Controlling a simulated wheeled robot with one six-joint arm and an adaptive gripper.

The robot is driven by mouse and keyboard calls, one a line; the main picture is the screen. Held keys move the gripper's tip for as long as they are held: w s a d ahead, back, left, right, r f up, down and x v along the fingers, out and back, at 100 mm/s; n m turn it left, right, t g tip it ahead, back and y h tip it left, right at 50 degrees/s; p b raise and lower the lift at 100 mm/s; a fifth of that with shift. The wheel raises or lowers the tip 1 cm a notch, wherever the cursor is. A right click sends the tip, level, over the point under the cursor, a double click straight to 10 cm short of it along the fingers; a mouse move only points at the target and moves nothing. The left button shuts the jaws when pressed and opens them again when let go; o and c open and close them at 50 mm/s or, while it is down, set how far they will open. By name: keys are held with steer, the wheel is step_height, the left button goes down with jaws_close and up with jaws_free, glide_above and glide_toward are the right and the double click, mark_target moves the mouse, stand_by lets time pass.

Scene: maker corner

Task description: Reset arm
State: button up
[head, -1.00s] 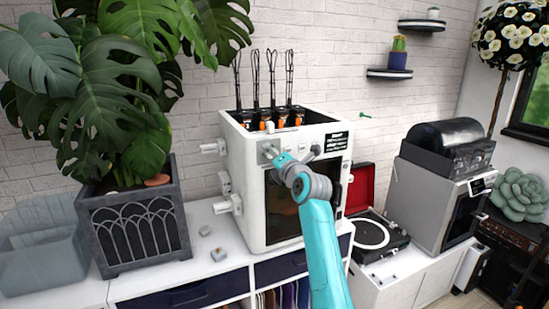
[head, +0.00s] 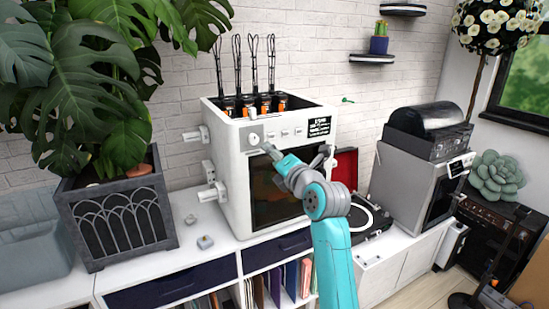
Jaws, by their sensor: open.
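My gripper (head: 322,156) shows small and partly hidden behind my own teal and grey wrist, in front of the white machine (head: 227,185). The machine has a round knob and small buttons on its upper front, above a dark glass door. Nothing is seen held in the gripper, and its jaws are open. My arm is bent, with its teal link rising from the bottom of the view. The wrist overlaps the machine's front; whether it touches cannot be told.
A large plant in a grey planter (head: 122,214) stands left of the machine. A red-lidded record player (head: 366,215) is to the right, then a grey appliance (head: 397,192). Small grey pieces (head: 205,242) lie on the white cabinet top. Drawers and shelves are below.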

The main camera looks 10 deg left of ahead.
steer(key=shift+s+d+f, duration=0.1)
steer(key=s+d+f+m+h, duration=0.2)
steer(key=s+d+f+m, duration=0.25)
steer(key=f, duration=0.45)
steer(key=s+d+f+m+h, duration=0.1)
steer(key=s+d+f+m, duration=0.3)
steer(key=f, duration=0.6)
steer(key=s+d+f+m+h, duration=0.2)
steer(key=s+d+f+m, duration=0.15)
steer(key=s+f, duration=0.4)
steer(key=s+d+f+m+h, duration=0.1)
steer(key=s+d+f+m, duration=0.4)
steer(key=s+f, duration=0.5)
steer(key=s+d+f+m+h, duration=0.1)
steer(key=s+d+f+m, duration=0.2)
steer(key=s, duration=0.7)
steer(key=s+d+m+h, duration=0.2)
steer(key=s+d+m, duration=0.2)
steer(key=s, duration=0.7)
steer(key=s+d+r+m, duration=0.1)
steer(key=s+r+m, duration=0.1)
steer(key=s, duration=0.4)
steer(key=s+d+r+m, duration=0.1)
steer(key=s+r+m, duration=0.1)
steer(key=s, duration=0.4)
steer(key=s+r+m+h, duration=0.1)
steer(key=s+r+m, duration=0.2)
steer(key=s, duration=0.3)
steer(key=shift+d+r, duration=0.3)
steer(key=shift+d, duration=0.1)
